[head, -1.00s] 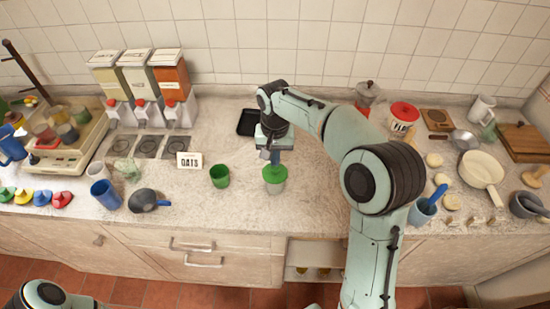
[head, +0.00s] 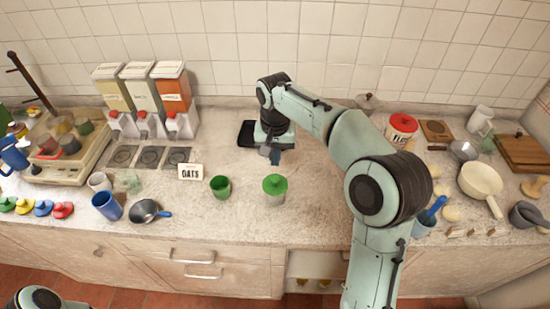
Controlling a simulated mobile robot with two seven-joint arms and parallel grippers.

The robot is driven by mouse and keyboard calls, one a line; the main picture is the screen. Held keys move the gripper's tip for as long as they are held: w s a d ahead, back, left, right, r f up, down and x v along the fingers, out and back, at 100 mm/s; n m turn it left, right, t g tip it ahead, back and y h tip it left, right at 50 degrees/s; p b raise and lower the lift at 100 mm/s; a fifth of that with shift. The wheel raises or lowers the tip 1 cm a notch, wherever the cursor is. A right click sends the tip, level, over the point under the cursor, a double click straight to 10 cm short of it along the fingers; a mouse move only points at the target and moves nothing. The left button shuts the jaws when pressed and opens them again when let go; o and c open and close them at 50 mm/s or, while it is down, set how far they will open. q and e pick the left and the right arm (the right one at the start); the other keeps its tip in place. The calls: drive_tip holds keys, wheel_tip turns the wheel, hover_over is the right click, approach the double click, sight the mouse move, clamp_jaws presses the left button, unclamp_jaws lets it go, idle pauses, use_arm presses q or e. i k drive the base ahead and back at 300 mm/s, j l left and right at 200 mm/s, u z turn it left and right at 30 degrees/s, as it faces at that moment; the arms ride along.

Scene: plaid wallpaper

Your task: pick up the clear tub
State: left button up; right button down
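The clear tub (head: 274,199) stands upright on the counter near its front edge, left of my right arm. It has a see-through body and a green lid (head: 274,184). My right gripper (head: 275,158) points down behind the tub, apart from its lid in the picture. Its fingers are small and partly hidden by the wrist, so I cannot tell whether they are open or shut. My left gripper is out of view; only part of my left arm shows at the bottom left corner.
A green cup (head: 220,187) stands left of the tub. A black tray (head: 246,134) lies behind, beside my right wrist. An OATS sign (head: 190,172) and a dark pan (head: 144,211) are farther left. The counter just right of the tub is clear.

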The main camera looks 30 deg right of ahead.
sight(273, 201)
drive_tip(key=k, duration=1)
